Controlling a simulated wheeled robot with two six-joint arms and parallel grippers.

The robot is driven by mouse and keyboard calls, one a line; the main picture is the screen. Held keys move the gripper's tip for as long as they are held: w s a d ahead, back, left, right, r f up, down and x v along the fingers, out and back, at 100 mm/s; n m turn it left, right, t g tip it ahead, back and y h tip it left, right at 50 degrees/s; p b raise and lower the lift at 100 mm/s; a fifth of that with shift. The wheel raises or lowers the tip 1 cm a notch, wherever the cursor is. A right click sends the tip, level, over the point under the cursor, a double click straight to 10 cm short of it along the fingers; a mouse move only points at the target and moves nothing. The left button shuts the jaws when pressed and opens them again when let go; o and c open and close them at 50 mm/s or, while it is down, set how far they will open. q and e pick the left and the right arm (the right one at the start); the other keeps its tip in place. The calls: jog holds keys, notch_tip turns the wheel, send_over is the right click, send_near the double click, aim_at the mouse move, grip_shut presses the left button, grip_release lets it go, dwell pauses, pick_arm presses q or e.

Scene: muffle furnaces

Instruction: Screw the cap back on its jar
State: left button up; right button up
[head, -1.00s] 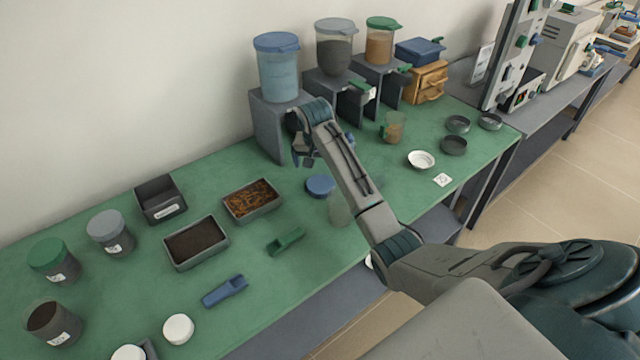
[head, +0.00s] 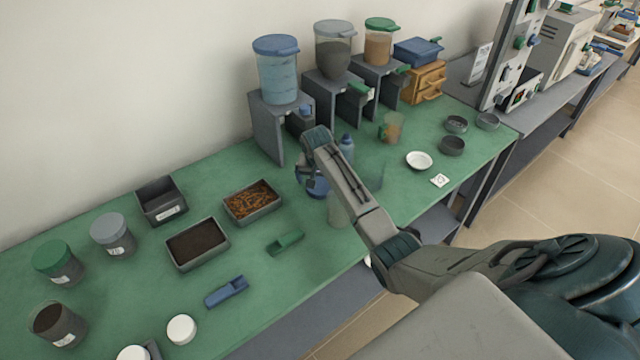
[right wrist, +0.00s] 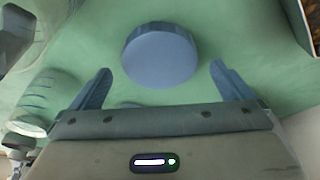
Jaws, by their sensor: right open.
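The blue cap (head: 319,188) lies on the green bench, partly hidden by my right gripper (head: 304,182). In the right wrist view the blue cap (right wrist: 160,55) lies ahead of the gripper (right wrist: 160,75), between the lines of its two spread fingers. The gripper is open and empty, above the cap. An open jar of dark material (head: 58,323) with a label stands uncapped at the lower left. A clear vessel (head: 338,212) stands partly behind my right arm. I cannot tell which of them the cap belongs to. My left gripper is not in view.
A green-capped jar (head: 55,262) and a grey-capped jar (head: 112,235) stand at the left. Trays (head: 197,245) and scoops (head: 226,291) lie mid-bench. Hoppers on stands (head: 268,125) line the wall.

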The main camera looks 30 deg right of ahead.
aim_at(320, 186)
jog(key=shift+x, duration=1.25)
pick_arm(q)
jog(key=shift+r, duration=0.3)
pick_arm(e)
jog(key=c, duration=1)
jog(key=shift+r, duration=0.1)
pick_arm(q)
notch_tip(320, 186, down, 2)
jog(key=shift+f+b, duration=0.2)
jog(key=shift+b, duration=1)
pick_arm(e)
notch_tip(320, 186, up, 10)
